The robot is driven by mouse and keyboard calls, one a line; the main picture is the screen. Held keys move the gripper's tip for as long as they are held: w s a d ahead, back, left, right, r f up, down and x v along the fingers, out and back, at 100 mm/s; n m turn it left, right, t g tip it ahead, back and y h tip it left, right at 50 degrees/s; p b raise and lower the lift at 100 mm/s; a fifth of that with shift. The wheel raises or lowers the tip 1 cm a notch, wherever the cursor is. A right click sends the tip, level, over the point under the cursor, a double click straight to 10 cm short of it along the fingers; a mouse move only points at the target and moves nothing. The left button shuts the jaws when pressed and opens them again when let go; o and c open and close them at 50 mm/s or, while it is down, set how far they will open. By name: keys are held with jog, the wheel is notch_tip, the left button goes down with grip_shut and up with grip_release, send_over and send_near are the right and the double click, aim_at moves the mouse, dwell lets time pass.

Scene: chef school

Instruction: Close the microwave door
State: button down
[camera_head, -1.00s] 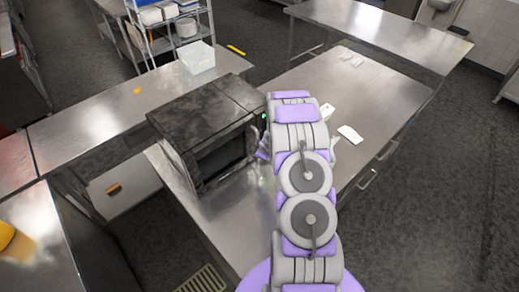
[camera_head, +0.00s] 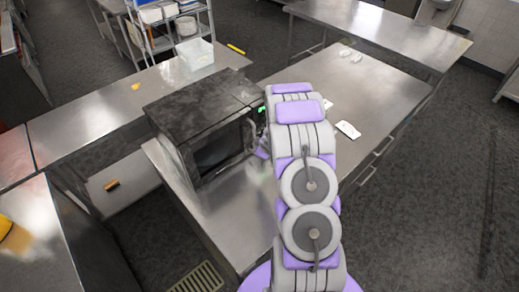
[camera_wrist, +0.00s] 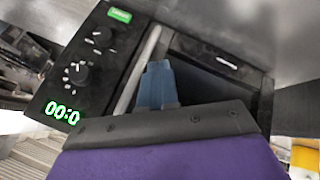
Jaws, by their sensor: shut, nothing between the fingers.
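The microwave (camera_head: 200,105) is a dark box with a worn top, standing on the steel counter. Its door (camera_head: 218,155), with a dark window, lies at or close to the front face; I cannot tell whether a small gap remains. In the wrist view the control panel (camera_wrist: 90,65) shows green digits, with the pale upright handle (camera_wrist: 137,72) beside it. My gripper (camera_wrist: 158,84) has its blue fingers shut and empty, in front of the door (camera_wrist: 220,80) just right of the handle. Contact is unclear. In the head view my arm hides most of the gripper.
The steel counter (camera_head: 235,215) has bare room before the microwave. White items (camera_head: 347,130) lie on it to the right of my arm. Another steel table (camera_head: 385,25) stands behind, and a shelf rack (camera_head: 170,40) stands at the back left.

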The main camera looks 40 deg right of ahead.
jog(key=s+a+r+m+g+h+b, duration=0.2)
jog(key=s+a+r+b, duration=0.35)
jog(key=s+r, duration=0.4)
jog(key=s+a+r+m+g+y+b, duration=0.1)
jog(key=s+a+b, duration=0.5)
jog(key=s+a, duration=0.6)
jog(key=s+a+m+g+y+b, duration=0.2)
jog(key=s+a+g+b, duration=0.4)
jog(key=s+a, duration=0.6)
jog(key=s+m+b, duration=0.1)
jog(key=s, duration=0.6)
jog(key=shift+a+r+m, duration=0.3)
jog(key=shift+r+m, duration=0.05)
jog(key=shift+m, duration=0.05)
